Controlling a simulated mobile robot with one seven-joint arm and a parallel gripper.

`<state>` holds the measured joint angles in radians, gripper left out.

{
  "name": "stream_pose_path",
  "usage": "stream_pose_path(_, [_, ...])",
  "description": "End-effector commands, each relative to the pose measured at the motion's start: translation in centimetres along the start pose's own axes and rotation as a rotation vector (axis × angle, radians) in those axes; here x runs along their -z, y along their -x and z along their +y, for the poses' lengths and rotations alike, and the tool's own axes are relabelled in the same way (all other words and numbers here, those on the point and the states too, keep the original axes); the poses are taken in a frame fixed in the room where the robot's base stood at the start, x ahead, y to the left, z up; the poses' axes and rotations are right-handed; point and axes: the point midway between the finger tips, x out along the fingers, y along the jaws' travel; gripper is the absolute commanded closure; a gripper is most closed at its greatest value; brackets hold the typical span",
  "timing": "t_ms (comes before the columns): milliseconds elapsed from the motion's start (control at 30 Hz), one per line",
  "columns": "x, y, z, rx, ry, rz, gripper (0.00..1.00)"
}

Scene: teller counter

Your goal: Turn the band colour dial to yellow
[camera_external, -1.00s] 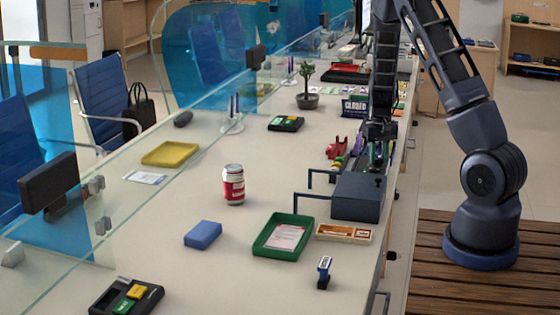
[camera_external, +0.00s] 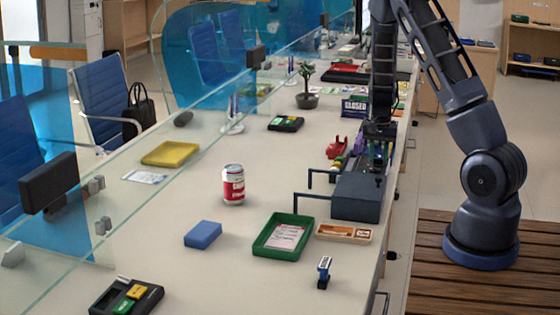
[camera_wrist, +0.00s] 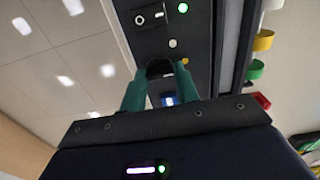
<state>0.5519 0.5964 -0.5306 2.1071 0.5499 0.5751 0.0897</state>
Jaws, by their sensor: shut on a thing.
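The band colour dial (camera_wrist: 160,67) is a dark round knob on a black panel (camera_wrist: 203,45) in the wrist view. My gripper (camera_wrist: 160,76) has its green fingers on either side of the dial and is shut on it. The fingers hide much of the knob, and I cannot make out its pointer. A white dot (camera_wrist: 172,43) and a yellow dot (camera_wrist: 186,61) show on the panel near the dial. A blue-lit spot (camera_wrist: 168,100) shows between the fingers. In the external view my wrist hangs over the counter behind a dark box, and the dial is hidden.
The dark grey box (camera_external: 357,198) stands close in front of my gripper. Coloured rolls, including a yellow one (camera_wrist: 263,40), sit beside the panel. A red-and-white can (camera_external: 233,185), green tray (camera_external: 259,247) and blue block (camera_external: 203,234) stand on the counter, with free room between.

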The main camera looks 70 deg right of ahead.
Motion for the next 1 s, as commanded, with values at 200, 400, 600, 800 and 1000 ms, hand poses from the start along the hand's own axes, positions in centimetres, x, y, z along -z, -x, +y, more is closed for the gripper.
stream_pose_path(200, [-0.1, 0.0, -0.1, 0.000, -0.003, -0.001, 0.92])
stream_pose_path(400, [-0.1, 0.0, -0.1, 0.000, -0.002, -0.001, 0.61])
stream_pose_path(600, [0.0, 0.0, 0.0, 0.000, -0.002, 0.000, 0.47])
stream_pose_path(800, [0.0, 0.2, 0.0, 0.000, -0.002, 0.000, 0.47])
stream_pose_path(1000, [0.0, 2.3, -0.1, 0.002, -0.001, 0.002, 0.47])
